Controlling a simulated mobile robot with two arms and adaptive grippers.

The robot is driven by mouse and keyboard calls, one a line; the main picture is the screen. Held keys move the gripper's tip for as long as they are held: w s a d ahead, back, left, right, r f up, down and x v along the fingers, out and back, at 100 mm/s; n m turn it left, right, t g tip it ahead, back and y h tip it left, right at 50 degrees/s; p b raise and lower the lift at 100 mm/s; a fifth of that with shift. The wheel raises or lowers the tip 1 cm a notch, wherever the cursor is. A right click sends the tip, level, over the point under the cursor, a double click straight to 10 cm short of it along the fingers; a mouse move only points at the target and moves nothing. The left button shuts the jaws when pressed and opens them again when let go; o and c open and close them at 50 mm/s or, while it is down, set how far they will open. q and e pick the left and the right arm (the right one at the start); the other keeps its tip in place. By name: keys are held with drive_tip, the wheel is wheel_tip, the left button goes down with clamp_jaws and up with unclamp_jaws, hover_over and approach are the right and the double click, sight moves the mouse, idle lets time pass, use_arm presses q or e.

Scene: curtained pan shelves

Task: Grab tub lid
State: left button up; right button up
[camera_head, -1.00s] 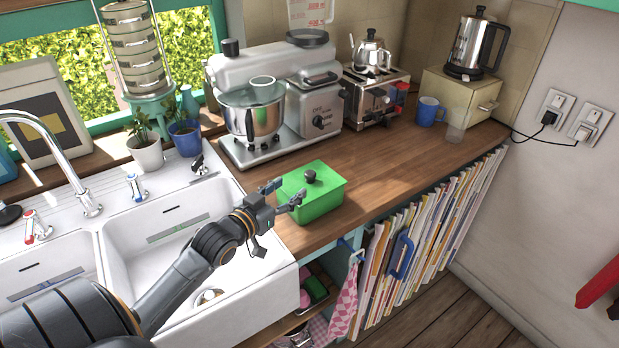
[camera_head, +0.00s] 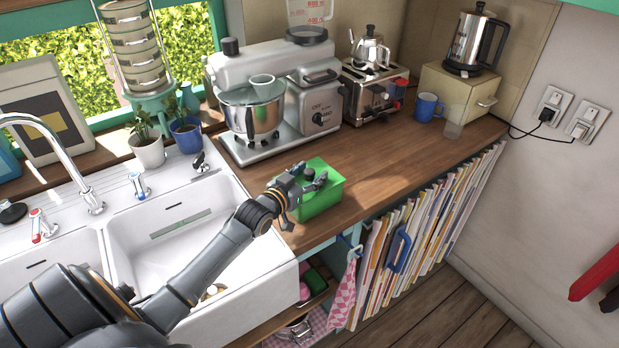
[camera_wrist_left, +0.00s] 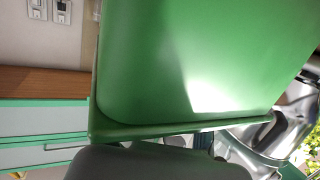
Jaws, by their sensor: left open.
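The green tub (camera_head: 322,201) stands on the wooden counter just right of the sink. Its green lid (camera_head: 318,164) is on top, and the dark knob (camera_head: 308,173) is partly hidden by my gripper. My left gripper (camera_head: 314,180) is open, its fingers over the lid around or beside the knob; I cannot tell which. In the left wrist view the green lid (camera_wrist_left: 190,60) fills the middle, very close, with a bright patch of light. My right gripper is not in view.
The white sink (camera_head: 185,222) lies left of the tub. A stand mixer (camera_head: 252,118) and a toaster (camera_head: 372,92) stand behind it. A blue mug (camera_head: 428,107) is farther right. The counter (camera_head: 385,150) right of the tub is clear.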

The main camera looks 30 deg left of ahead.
use_arm(q)
drive_tip(key=shift+s, duration=0.1)
drive_tip(key=shift+c, duration=0.2)
clamp_jaws()
drive_tip(key=shift+r, duration=0.1)
